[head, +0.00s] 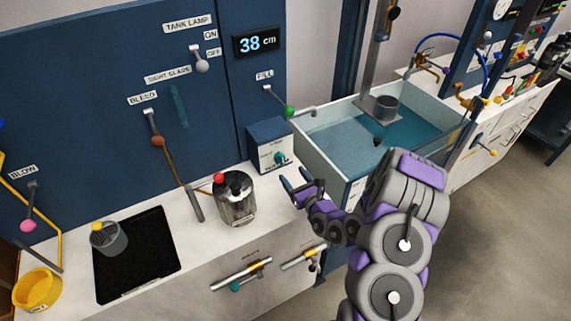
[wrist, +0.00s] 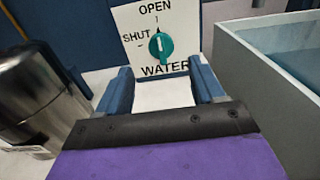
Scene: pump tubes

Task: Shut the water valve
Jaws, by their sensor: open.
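The water valve is a round teal knob (wrist: 161,46) on a white plate (wrist: 182,22) marked OPEN, SHUT and WATER. Its white pointer line stands near vertical, toward OPEN. In the head view the knob (head: 280,159) is on the front of a small blue box (head: 268,143) on the counter. My gripper (head: 303,184) is open and empty in front of the box, apart from the knob. In the wrist view its two blue fingers (wrist: 159,90) stand apart, with the knob beyond and between their tips.
A metal canister (head: 236,199) with a red knob stands just left of my gripper, close in the wrist view (wrist: 40,95). A water tank (head: 325,158) is on the right. A green-knobbed FILL lever (head: 289,111) is above the box.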

